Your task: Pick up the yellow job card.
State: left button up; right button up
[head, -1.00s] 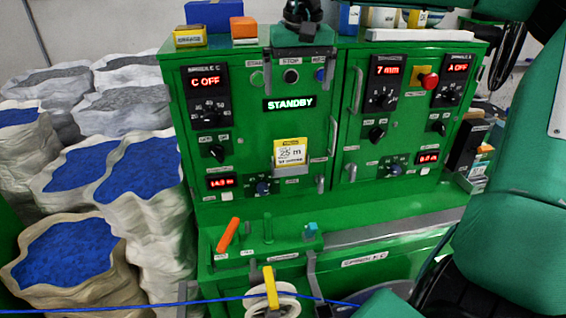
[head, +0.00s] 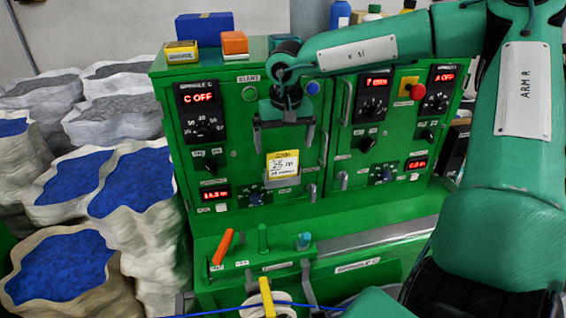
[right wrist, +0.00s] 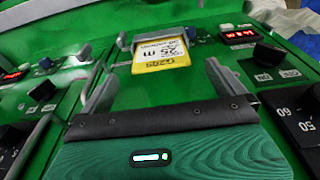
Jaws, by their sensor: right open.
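The yellow job card (head: 283,164) has a yellow top band, a white face reading "25 m" and a lower yellow edge. It stands upright on the front of the green cabinet, below the standby display area. In the right wrist view the card (right wrist: 160,52) lies beyond and between my fingers, its lower end at a small pale holder. My right gripper (head: 283,145) is open and empty, just above and in front of the card, with one finger to each side. Its fingers also show in the right wrist view (right wrist: 165,68), apart from the card. My left gripper is not in view.
The green cabinet (head: 240,165) carries knobs, red displays and handles near the card. An orange lever (head: 222,246) and a yellow-handled part (head: 267,296) stand lower down. A blue cable (head: 235,309) crosses the bottom. Sacks of blue granules (head: 65,268) stand at left.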

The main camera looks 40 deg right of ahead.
aim_at(284, 164)
jog(key=shift+w+d+f+p, duration=0.1)
jog(key=shift+w+f+p, duration=0.1)
jog(key=shift+f, duration=0.5)
jog(key=shift+w+d+f+p, duration=0.1)
jog(key=shift+f+p, duration=0.1)
jog(key=shift+f, duration=0.5)
jog(key=shift+s+a, duration=0.1)
jog(key=shift+c, duration=1.3)
jog(key=c, duration=1)
jog(key=shift+c, duration=0.2)
jog(key=shift+r, duration=0.15)
